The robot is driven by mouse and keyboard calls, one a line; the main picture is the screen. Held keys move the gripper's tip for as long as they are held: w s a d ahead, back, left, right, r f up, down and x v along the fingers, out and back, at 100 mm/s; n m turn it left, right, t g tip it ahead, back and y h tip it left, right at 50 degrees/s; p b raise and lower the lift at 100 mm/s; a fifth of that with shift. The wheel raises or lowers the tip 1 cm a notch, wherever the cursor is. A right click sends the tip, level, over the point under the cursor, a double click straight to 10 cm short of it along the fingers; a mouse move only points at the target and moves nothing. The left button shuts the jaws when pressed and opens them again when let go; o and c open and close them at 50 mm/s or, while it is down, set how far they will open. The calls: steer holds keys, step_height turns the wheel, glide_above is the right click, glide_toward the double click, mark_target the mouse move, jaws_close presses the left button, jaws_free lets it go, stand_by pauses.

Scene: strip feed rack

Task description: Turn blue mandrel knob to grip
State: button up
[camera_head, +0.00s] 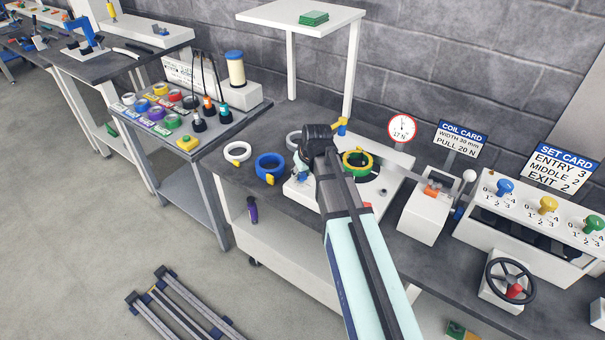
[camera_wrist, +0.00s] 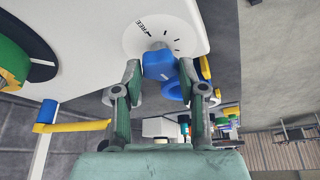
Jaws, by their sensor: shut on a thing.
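The blue mandrel knob (camera_wrist: 158,65) sits on a round white dial (camera_wrist: 150,32) marked FREE with several black ticks, on a white panel. My gripper (camera_wrist: 159,68) has its two fingers on either side of the knob and is shut on it. In the head view my gripper (camera_head: 303,168) is low over the left part of the white machine base (camera_head: 385,188). My arm hides most of the knob and dial there. The dial's grip mark cannot be read.
A green and yellow coil (camera_head: 357,164) lies on the black disc right of my arm. A blue post with a yellow arm (camera_wrist: 47,114) stands beyond. A blue ring (camera_head: 270,166) and a white ring (camera_head: 237,153) lie on the bench to the left. A gauge (camera_head: 402,128) stands behind.

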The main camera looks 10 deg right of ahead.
steer(key=shift+m, duration=0.4)
steer(key=o, duration=1.1)
steer(key=shift+o, duration=0.2)
steer(key=a+v, duration=0.1)
steer(key=v, duration=1.1)
steer(key=shift+d, duration=0.35)
